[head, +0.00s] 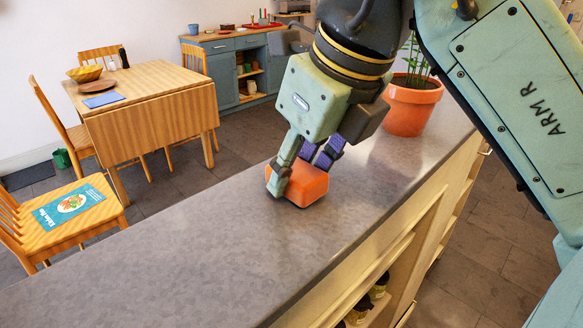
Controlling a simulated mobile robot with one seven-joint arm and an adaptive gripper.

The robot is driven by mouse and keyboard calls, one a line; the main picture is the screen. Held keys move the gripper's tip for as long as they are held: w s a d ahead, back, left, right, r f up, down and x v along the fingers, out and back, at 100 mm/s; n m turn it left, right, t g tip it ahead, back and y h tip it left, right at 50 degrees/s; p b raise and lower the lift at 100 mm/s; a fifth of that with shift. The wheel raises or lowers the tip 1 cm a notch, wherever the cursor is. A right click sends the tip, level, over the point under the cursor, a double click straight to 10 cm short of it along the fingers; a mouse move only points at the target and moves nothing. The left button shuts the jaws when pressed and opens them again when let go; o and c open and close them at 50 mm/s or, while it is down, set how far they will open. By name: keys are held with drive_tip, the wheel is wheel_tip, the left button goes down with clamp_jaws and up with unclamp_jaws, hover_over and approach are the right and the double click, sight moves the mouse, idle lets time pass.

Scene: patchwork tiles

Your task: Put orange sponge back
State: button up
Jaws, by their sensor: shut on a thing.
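The orange sponge (309,188) is a small rounded block at the grey countertop (215,222), near its middle. My gripper (298,177) comes down from above and is shut on the sponge, with one greenish finger on its left side and purple-padded parts behind it. The sponge is at or just above the counter surface; I cannot tell whether it touches. My gripper hides part of its left and far sides.
A potted plant (411,107) in an orange pot stands on the counter behind my gripper. The counter's near left part is clear. Shelves (375,270) are under the counter. A wooden table (150,90) and chairs stand beyond, one chair holding a blue book (69,206).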

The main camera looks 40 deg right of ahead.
drive_tip(key=shift+s+f+b, duration=0.1)
drive_tip(key=shift+f+b, duration=0.35)
drive_tip(key=shift+f, duration=0.1)
drive_tip(key=o, duration=1.1)
drive_tip(key=shift+f, duration=0.1)
drive_tip(key=shift+r+p, duration=0.4)
drive_tip(key=shift+r, duration=0.05)
drive_tip(key=p+v, duration=0.6)
drive_tip(key=v, duration=0.6)
drive_tip(key=shift+r, duration=0.25)
